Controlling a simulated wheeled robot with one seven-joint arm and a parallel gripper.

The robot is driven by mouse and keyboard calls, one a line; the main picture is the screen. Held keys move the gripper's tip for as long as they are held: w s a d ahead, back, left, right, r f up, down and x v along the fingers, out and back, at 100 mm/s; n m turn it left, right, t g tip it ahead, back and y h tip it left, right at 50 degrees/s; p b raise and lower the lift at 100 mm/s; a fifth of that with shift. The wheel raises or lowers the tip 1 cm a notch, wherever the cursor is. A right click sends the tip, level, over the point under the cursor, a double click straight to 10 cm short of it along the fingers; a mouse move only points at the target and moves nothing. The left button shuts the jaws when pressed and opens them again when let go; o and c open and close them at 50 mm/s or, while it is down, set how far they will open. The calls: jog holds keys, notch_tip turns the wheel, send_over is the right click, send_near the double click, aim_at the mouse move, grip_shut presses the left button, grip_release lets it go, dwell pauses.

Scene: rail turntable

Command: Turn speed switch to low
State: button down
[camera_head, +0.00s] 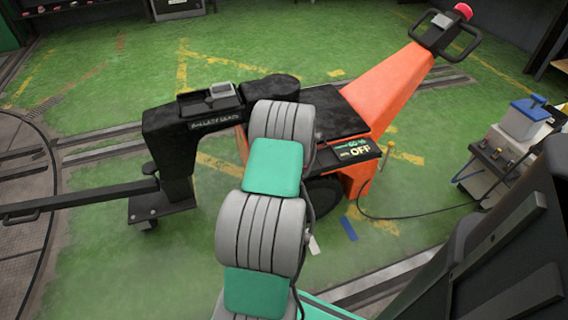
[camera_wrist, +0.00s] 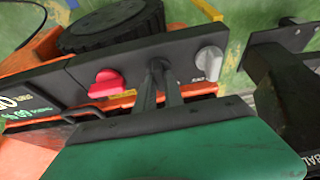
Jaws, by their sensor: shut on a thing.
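In the wrist view, the dark control panel (camera_wrist: 135,62) crosses the picture on the side of the orange machine. My gripper (camera_wrist: 159,70) has its two thin dark fingers brought together against the middle of this panel. They are shut on a small switch there, which the fingertips hide almost wholly, so its setting and label cannot be read. A red knob (camera_wrist: 106,83) is left of the fingers and a grey knob (camera_wrist: 208,63) is right of them, both clear of the fingers. In the head view, my arm hides the gripper and this panel.
A blue and white unit (camera_head: 508,138) with a cable stands at the right.

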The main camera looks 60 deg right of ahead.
jog(key=c, duration=1.4)
grip_release()
jog(key=shift+c, duration=0.2)
jog(key=p+v, duration=0.2)
jog(key=v, duration=0.5)
jog(key=shift+r, duration=0.35)
jog(key=shift+s+a, duration=0.1)
jog(key=shift+s, duration=0.05)
